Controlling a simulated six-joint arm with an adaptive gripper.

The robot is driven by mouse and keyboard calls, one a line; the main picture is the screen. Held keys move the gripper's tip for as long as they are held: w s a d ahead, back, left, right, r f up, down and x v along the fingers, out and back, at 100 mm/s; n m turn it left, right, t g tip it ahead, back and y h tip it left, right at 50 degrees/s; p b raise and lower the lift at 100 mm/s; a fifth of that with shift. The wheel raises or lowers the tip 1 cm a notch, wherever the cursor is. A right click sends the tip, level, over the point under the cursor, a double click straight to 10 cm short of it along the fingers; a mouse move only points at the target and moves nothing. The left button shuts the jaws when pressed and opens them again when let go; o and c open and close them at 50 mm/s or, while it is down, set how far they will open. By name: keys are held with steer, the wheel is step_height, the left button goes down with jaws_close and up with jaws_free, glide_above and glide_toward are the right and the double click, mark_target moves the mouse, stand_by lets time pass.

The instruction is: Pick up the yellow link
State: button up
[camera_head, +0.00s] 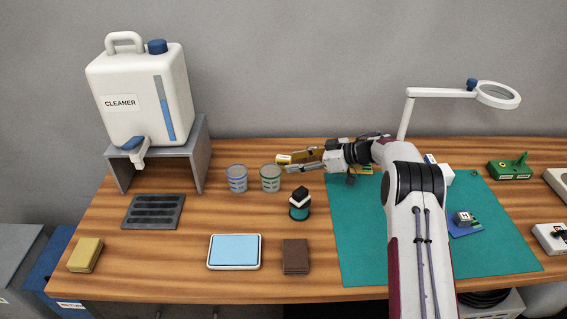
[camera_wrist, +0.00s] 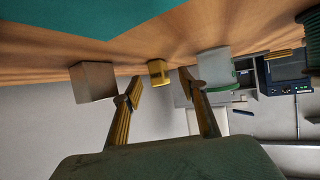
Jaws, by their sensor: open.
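A small yellow block (camera_head: 283,159), which appears to be the yellow link, lies at the back of the wooden table, behind the cup with the green band. It also shows in the wrist view (camera_wrist: 158,72), beyond my fingertips and between their lines. My gripper (camera_head: 291,164) reaches left, low over the back of the table. In the wrist view my gripper (camera_wrist: 161,79) has its two brass-coloured fingers spread, with nothing held between them. The fingers partly cover the block in the head view, and whether they touch it is unclear.
The green-banded cup (camera_head: 270,179) stands close to my gripper and shows in the wrist view (camera_wrist: 214,66). A blue-banded cup (camera_head: 237,179) is to its left. A brown block (camera_wrist: 92,82) is beside my other finger. A dark-topped bottle (camera_head: 300,204) stands in front.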

mark_target(283, 168)
steer(key=shift+r+x, duration=0.15)
steer(key=shift+x, duration=1.15)
steer(key=shift+r+x, duration=0.15)
steer(key=shift+x, duration=1.15)
steer(key=shift+w+a, duration=0.1)
jaws_close()
